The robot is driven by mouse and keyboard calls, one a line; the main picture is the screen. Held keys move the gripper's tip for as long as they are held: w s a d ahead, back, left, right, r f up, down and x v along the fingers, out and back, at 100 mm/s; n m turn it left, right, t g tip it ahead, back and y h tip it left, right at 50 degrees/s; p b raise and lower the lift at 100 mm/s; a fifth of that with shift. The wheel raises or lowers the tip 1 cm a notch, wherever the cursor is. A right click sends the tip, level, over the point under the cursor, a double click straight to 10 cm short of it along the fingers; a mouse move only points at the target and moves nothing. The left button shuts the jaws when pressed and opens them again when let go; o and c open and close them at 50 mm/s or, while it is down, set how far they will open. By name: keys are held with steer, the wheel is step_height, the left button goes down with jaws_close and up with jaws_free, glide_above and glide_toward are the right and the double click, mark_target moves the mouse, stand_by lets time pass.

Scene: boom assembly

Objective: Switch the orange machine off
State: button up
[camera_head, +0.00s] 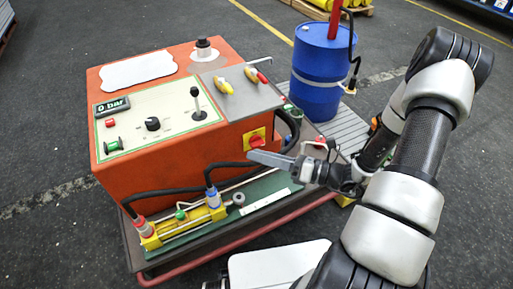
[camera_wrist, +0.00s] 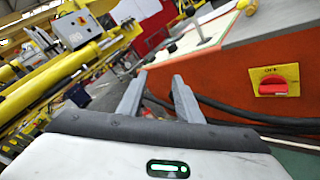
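The orange machine (camera_head: 210,147) stands on a low cart in the middle of the head view, and its orange side (camera_wrist: 225,75) fills the right of the wrist view. A red rotary switch (camera_head: 256,141) on a yellow plate sits on its side face; the switch (camera_wrist: 273,86) also shows at the right of the wrist view, its handle about horizontal. My gripper (camera_head: 270,160) is just below the switch in the head view. In the wrist view my gripper (camera_wrist: 158,90) has its two fingers apart with nothing between them. I cannot tell whether it touches the machine.
Black hoses (camera_head: 165,190) run along the machine's lower front to a yellow fitting (camera_head: 185,226). A blue barrel (camera_head: 320,70) stands behind on the right. A display (camera_head: 112,105) reads 0 bar. Open floor (camera_head: 45,215) lies on the left.

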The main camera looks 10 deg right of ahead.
steer(key=w+d+f+m+t+h+b, duration=0.1)
steer(key=d+f+m+t+h, duration=0.15)
steer(key=f+m, duration=0.25)
steer(key=w+d+f+m+t+h+b, duration=0.1)
steer(key=w+d+f+m+t+h, duration=0.1)
steer(key=f+m+t, duration=0.25)
steer(key=m+t+h+b, duration=0.2)
steer(key=m+h, duration=0.4)
steer(key=m, duration=0.3)
glide_toward(259, 146)
steer(key=shift+y, duration=0.25)
steer(key=b+x, duration=0.3)
steer(key=x, duration=0.6)
steer(key=shift+w+d, duration=0.1)
jaws_close()
